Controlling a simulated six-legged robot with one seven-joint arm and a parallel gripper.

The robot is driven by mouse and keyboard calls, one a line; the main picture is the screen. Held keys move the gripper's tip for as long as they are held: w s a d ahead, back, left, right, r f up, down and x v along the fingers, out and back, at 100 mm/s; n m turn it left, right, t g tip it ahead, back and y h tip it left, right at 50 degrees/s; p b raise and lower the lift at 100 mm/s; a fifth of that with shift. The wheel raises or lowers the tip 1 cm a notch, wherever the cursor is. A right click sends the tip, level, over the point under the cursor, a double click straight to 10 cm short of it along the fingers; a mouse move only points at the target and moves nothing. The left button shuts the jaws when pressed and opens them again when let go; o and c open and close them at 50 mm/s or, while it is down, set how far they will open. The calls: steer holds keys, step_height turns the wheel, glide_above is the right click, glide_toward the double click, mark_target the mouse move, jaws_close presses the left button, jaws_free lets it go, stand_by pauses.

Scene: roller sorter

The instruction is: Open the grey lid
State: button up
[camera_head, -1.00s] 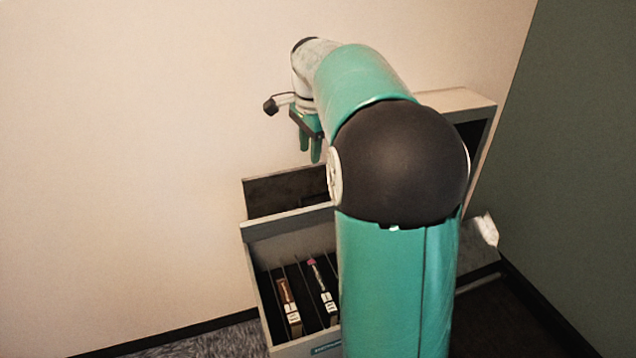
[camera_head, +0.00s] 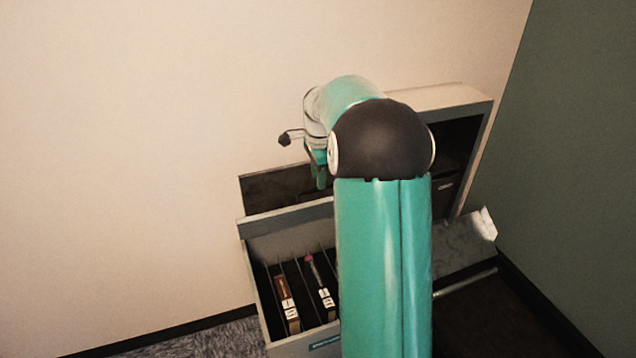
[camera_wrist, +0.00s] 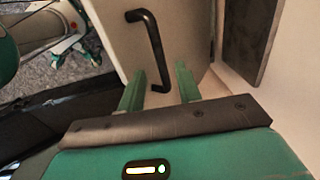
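A pale grey panel with a black bar handle (camera_wrist: 148,45), which I take to be the grey lid (camera_wrist: 112,38), fills the upper middle of the wrist view. My gripper (camera_wrist: 159,70) is open, with its two green fingers apart and the handle's lower end showing between their tips. I cannot tell whether they touch it. In the head view my gripper (camera_head: 319,184) is low over the back of the grey cabinet (camera_head: 290,216). My arm hides part of the cabinet there, and the handle does not show.
A front bin with dividers holds small items (camera_head: 288,305). A dark upright panel (camera_head: 268,190) stands at the back left. An open-fronted shelf (camera_head: 455,97) and a tilted grey flap (camera_head: 462,247) are at the right. Walls close in behind and at the right.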

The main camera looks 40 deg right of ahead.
steer(key=shift+w+f, duration=0.2)
steer(key=shift+f, duration=1.35)
jaws_close()
steer(key=w+d+r, duration=0.2)
steer(key=w+r, duration=0.1)
steer(key=w, duration=0.4)
steer(key=shift+w+r, duration=0.25)
jaws_free()
steer(key=shift+f, duration=0.1)
steer(key=shift+r, duration=0.2)
